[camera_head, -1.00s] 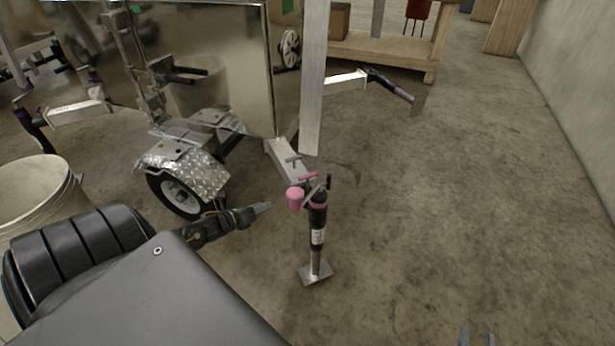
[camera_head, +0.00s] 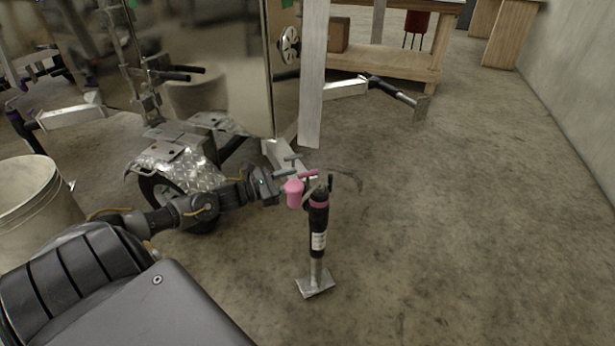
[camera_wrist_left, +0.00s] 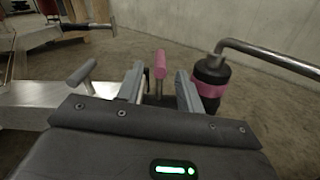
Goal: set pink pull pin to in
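The pink pull pin (camera_head: 309,175) is a small T-shaped handle at the top of the trailer's jack (camera_head: 318,222), by the end of the trailer tongue. In the left wrist view the pull pin (camera_wrist_left: 160,63) shows between the two fingers of my left gripper (camera_wrist_left: 160,85), with gaps on both sides. The left gripper (camera_head: 283,186) is open, just left of the jack top; whether the pin is inside its reach in depth is hard to tell. How far the pin is pushed in cannot be told. My right gripper is not in view.
A grey T-shaped pin (camera_wrist_left: 81,72) stands left of the fingers, and the crank rod (camera_wrist_left: 265,57) crosses on the right. The trailer fender (camera_head: 180,165) is behind my arm. Floor to the right is clear.

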